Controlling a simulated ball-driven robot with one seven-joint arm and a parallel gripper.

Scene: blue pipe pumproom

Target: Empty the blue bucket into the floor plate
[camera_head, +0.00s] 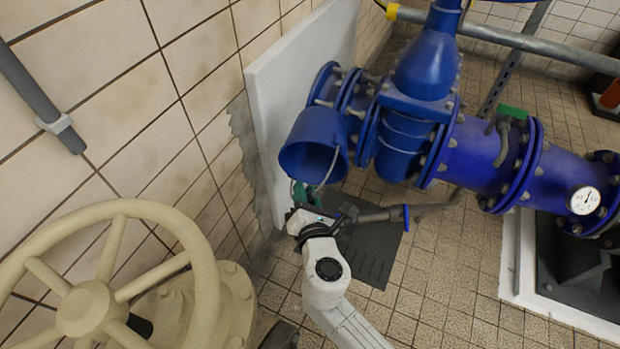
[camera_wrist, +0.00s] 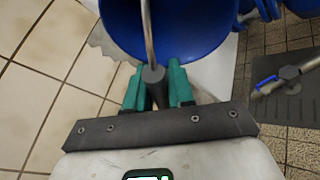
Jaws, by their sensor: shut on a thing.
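The blue bucket (camera_head: 314,142) hangs tilted in the air, its mouth facing down and to the left in the head view. It also fills the top middle of the wrist view (camera_wrist: 190,30). My gripper (camera_head: 301,196) is below the bucket, with its green fingers (camera_wrist: 158,88) shut on the grip of the thin metal handle. The dark grey floor plate (camera_head: 372,262), with slots in it, lies on the tiled floor below and to the right of the bucket. My arm covers part of the plate. I cannot see the inside bottom of the bucket clearly.
Large blue pipes with a valve (camera_head: 405,140) stand right behind the bucket. A thin pipe with a blue lever (camera_head: 406,217) reaches over the plate. A white panel (camera_head: 285,95) is close on the left. A cream handwheel (camera_head: 95,300) fills the lower left.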

